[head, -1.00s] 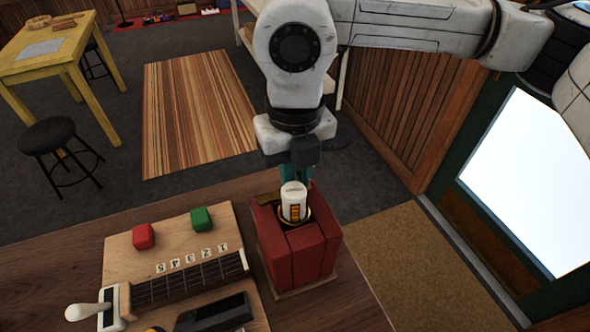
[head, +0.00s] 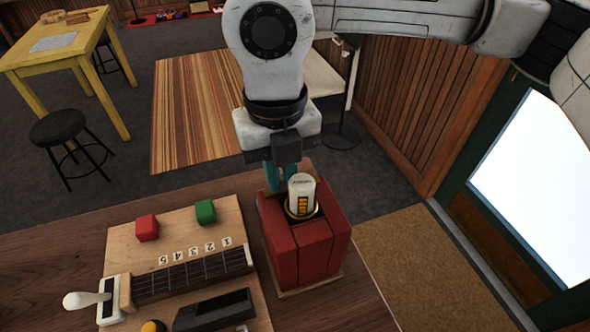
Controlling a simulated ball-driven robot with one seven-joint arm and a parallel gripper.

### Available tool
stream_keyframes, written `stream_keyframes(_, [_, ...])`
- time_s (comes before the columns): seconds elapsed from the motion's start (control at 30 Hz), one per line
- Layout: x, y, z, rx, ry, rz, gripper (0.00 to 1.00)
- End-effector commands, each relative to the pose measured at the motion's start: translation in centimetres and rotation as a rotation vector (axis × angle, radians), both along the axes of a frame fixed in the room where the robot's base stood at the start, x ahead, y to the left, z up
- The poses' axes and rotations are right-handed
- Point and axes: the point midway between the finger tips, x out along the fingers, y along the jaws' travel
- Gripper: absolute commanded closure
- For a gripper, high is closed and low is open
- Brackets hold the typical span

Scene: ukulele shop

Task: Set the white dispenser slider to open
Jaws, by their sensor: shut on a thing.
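A red box-like dispenser (head: 300,262) stands on the wooden counter, with a white cylinder (head: 302,190) bearing an orange label set upright in a gold ring in its top. My gripper (head: 281,182), with teal fingers, points down at the back edge of the dispenser, behind and a little left of the cylinder. It is shut on a part there, seemingly the white slider. The fingertips and the part between them are hidden behind the cylinder and the box, so I cannot see the slider's setting.
Left of the dispenser, a wooden board (head: 120,250) carries a red button (head: 147,228), a green button (head: 205,211), a numbered fretboard (head: 190,275) and a white-handled lever (head: 82,300). A doormat (head: 425,265) lies on the floor at right.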

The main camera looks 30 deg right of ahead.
Motion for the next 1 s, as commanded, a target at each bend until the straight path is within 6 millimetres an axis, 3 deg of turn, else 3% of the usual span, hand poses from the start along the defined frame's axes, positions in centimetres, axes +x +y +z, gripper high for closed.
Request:
stream_keyframes(0.23, [0.1, 0.3, 0.1, 0.009, -0.005, 0.001, 1.00])
stream_keyframes(0.27, [0.1, 0.4, 0.1, 0.009, -0.005, 0.001, 0.84])
stream_keyframes(0.5, [0.1, 0.3, 0.1, 0.007, -0.004, 0.001, 0.61])
stream_keyframes(0.8, [0.1, 0.2, 0.3, 0.005, -0.004, 0.000, 0.61])
stream_keyframes(1.0, [0.1, 0.2, 2.9, 0.005, -0.007, 0.001, 0.61])
